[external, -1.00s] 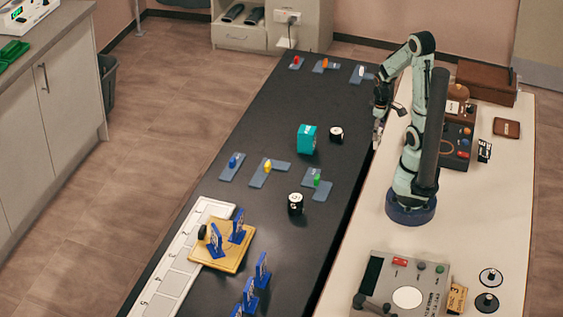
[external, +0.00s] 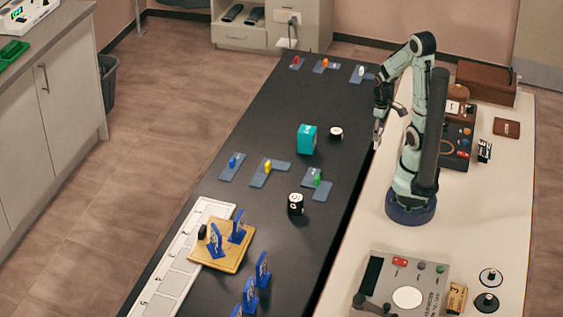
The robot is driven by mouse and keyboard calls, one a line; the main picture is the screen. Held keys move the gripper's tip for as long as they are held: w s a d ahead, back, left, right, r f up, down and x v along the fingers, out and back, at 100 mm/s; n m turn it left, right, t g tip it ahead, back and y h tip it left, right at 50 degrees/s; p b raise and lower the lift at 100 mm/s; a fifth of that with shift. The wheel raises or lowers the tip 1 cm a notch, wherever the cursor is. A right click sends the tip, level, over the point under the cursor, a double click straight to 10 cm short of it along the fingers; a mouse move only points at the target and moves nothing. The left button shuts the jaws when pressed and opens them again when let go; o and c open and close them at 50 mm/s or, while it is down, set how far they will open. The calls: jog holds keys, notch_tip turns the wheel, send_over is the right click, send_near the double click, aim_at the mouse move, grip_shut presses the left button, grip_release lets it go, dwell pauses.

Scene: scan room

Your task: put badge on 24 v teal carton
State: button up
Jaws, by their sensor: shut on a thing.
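A teal carton (external: 307,139) with small pale markings stands upright on the black table. My gripper (external: 377,138) points down near the right edge of the black table, to the right of the carton and apart from it. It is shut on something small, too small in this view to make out. I cannot pick out the badge for certain.
Black-and-white cylinders (external: 336,133) (external: 295,204) stand near the carton. Grey plates with coloured knobs (external: 267,167) lie on the black table. A yellow board (external: 222,250) carries blue stands (external: 237,226). A control box (external: 400,290) and a brown case (external: 486,82) sit on the pale table.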

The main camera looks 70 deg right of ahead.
jog(key=shift+s, duration=0.1)
jog(key=shift+a+r, duration=0.15)
jog(key=shift+r, duration=0.15)
jog(key=w+d+r, duration=0.3)
jog(key=w+r, duration=0.3)
jog(key=w, duration=0.2)
jog(key=n, duration=0.2)
send_over(307, 129)
jog(key=f, duration=0.7)
jog(key=shift+s+a+f, duration=0.15)
jog(key=shift+s+f, duration=0.05)
jog(key=shift+w+f, duration=0.15)
jog(key=shift+f, duration=1.55)
jog(key=shift+f, duration=0.1)
